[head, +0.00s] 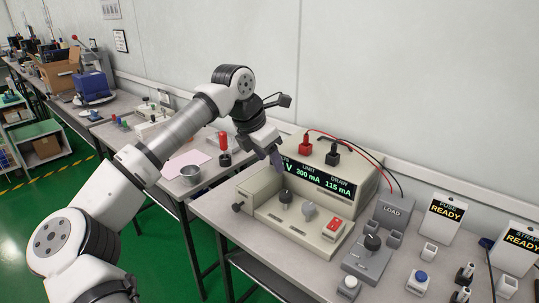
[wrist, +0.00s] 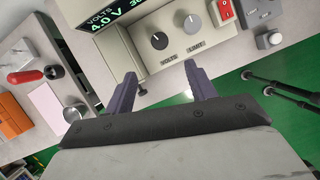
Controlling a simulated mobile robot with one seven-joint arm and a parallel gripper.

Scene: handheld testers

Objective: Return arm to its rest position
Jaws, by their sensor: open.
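My arm reaches in from the lower left in the head view, and my gripper (head: 277,160) hangs over the left part of the beige power supply (head: 345,178). In the wrist view my gripper (wrist: 160,88) shows two purple-grey fingers set apart with nothing between them. The fingertips are near the front panel of the supply (wrist: 165,18), below its two knobs. The dark knob (wrist: 159,40) and the grey knob (wrist: 192,24) stand clear of the fingers. I cannot tell whether a fingertip touches the panel. The display reads 300 mA and 115 mA in the head view and 4.0 V in the wrist view.
Red and black plugs with leads run to a grey LOAD box (head: 394,211). FUSE (head: 443,218) and STRAP (head: 515,248) signs read READY at right. A metal cup (head: 190,175) and a red-handled tool (head: 223,145) stand on the left bench. Green floor is open at lower left.

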